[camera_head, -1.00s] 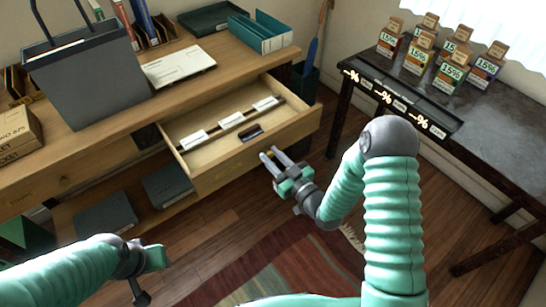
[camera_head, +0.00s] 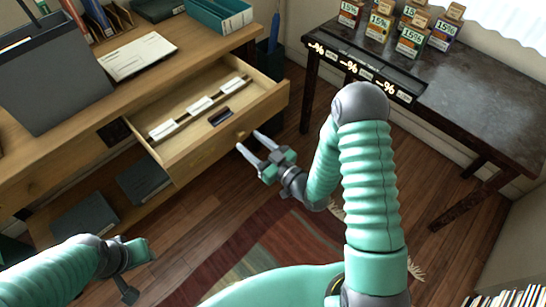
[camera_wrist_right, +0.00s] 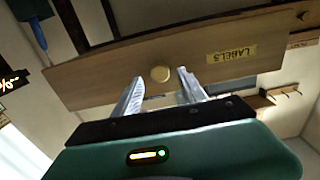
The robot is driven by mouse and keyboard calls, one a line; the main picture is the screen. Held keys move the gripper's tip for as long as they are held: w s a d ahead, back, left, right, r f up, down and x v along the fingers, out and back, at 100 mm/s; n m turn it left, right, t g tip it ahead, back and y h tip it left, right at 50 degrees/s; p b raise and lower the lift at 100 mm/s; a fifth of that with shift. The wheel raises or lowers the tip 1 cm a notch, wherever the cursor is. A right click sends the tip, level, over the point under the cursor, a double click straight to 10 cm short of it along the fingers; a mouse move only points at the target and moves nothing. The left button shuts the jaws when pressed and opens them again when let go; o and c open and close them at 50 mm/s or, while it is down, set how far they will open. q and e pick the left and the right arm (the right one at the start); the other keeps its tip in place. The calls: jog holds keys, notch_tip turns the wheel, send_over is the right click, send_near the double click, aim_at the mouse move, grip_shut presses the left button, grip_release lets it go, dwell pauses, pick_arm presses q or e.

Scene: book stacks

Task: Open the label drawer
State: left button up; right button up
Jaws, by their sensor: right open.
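The wooden label drawer (camera_head: 222,131) stands pulled out from the desk in the head view. White card strips (camera_head: 200,104) and a small dark item (camera_head: 221,116) lie inside. Its round knob (camera_head: 240,135) is on the front face. In the right wrist view the knob (camera_wrist_right: 160,74) shows beside a yellow "LABELS" plate (camera_wrist_right: 232,53). My right gripper (camera_head: 249,141) is open at the drawer front, its fingertips on either side of the knob, with a gap showing around it. My left gripper (camera_head: 138,262) hangs low at left, away from the drawer; its finger opening is unclear.
A dark table (camera_head: 470,105) with price-tagged boxes stands at right. The desk top holds a grey bag (camera_head: 50,85), a paper sheet (camera_head: 137,55) and a teal tray (camera_head: 222,15). Dark boxes (camera_head: 85,218) sit on the shelf below. A striped rug (camera_head: 270,250) covers floor in front.

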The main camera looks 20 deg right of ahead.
jog(key=p+v, duration=0.2)
jog(key=v, duration=1.1)
jog(key=shift+s+d, duration=0.15)
jog(key=shift+s, duration=0.2)
jog(key=w+d+f+g+h, duration=0.2)
jog(key=w+f+g+h, duration=0.25)
jog(key=g, duration=0.35)
jog(key=s+a+r+m+g+h+p, duration=0.2)
jog(key=s+a+r+m+g+p, duration=0.25)
jog(key=s+r, duration=0.55)
notch_tip(320, 180, up, 16)
jog(key=g+p, duration=0.2)
jog(key=p, duration=1.3)
jog(key=shift+s, duration=0.5)
